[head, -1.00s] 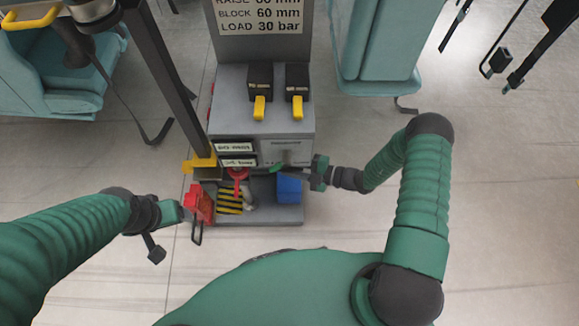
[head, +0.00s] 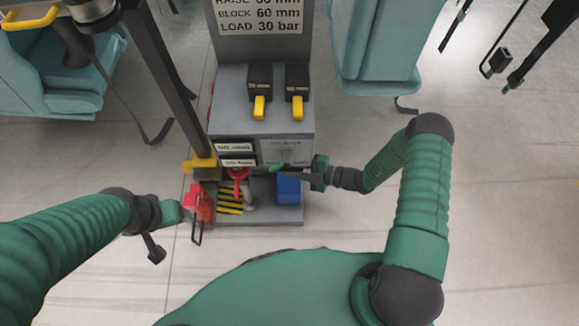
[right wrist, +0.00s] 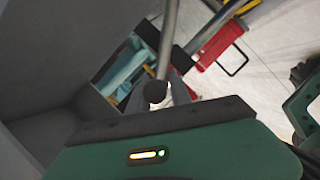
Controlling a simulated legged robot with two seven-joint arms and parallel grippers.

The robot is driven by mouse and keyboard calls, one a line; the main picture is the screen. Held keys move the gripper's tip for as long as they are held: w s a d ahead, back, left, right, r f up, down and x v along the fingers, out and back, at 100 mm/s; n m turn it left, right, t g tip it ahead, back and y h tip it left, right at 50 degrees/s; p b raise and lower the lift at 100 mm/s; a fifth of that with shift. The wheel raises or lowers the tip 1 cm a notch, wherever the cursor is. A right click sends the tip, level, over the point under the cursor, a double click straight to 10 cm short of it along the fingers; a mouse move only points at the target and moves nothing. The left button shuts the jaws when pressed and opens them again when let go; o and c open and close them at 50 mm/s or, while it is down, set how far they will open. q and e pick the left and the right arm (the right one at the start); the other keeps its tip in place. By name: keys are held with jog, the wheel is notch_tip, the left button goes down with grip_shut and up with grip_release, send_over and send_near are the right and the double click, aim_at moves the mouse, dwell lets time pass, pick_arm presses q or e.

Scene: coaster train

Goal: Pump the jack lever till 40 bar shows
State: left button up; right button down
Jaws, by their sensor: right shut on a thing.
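The jack lever is a grey rod (right wrist: 169,40) with a dark round end in the right wrist view, passing between my fingers. In the head view my right gripper (head: 292,174) is shut on it at the front of the grey jack cabinet (head: 262,128). A green piece (head: 279,167) shows at the fingertips. The lower readout plate (head: 238,162) shows a bar figure too blurred to read surely; the mm plate (head: 236,147) is above it. My left gripper (head: 184,211) is beside a red block (head: 205,204); its jaws are unclear.
Two yellow-handled switches (head: 259,107) stand on the cabinet top. A blue box (head: 289,190) and a striped block (head: 229,200) sit on the low shelf. A dark post (head: 166,85) rises at left.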

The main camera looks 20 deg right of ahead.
jog(key=shift+r, duration=0.1)
jog(key=shift+s+a+f, duration=0.25)
jog(key=shift+s+f, duration=0.35)
jog(key=shift+s, duration=0.1)
jog(key=shift+s+a+f, duration=0.2)
jog(key=shift+s+f, duration=0.4)
jog(key=shift+s, duration=0.05)
jog(key=c, duration=1.2)
grip_release()
jog(key=shift+f, duration=0.1)
jog(key=shift+c, duration=0.2)
jog(key=p+v, duration=0.4)
jog(key=v, duration=1.3)
